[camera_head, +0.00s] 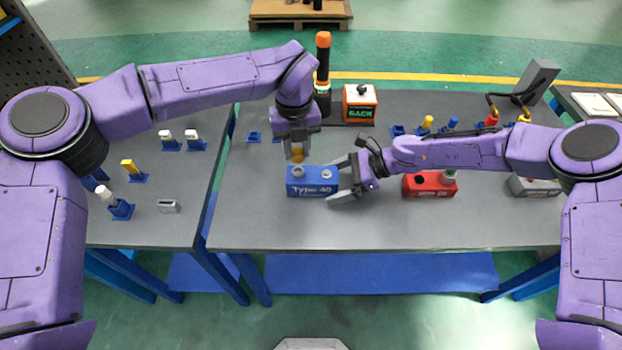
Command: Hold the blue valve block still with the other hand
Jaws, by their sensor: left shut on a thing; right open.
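The blue valve block (308,187) sits upright on the grey table, with "Type 40" lettering on its front and round ports on top. My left gripper (295,152) points down above the block's left port, shut on a small yellow-orange part (297,156). Whether that part touches the port I cannot tell. My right gripper (342,180) is open at the block's right end, one finger behind and one in front. Whether the fingers touch the block I cannot tell.
A red block (430,184) and a grey block (534,186) stand to the right. A black-and-orange cylinder (322,75) and an orange box (359,103) stand behind. Small parts on blue holders stand on the left table (215,130). The table front (380,233) is clear.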

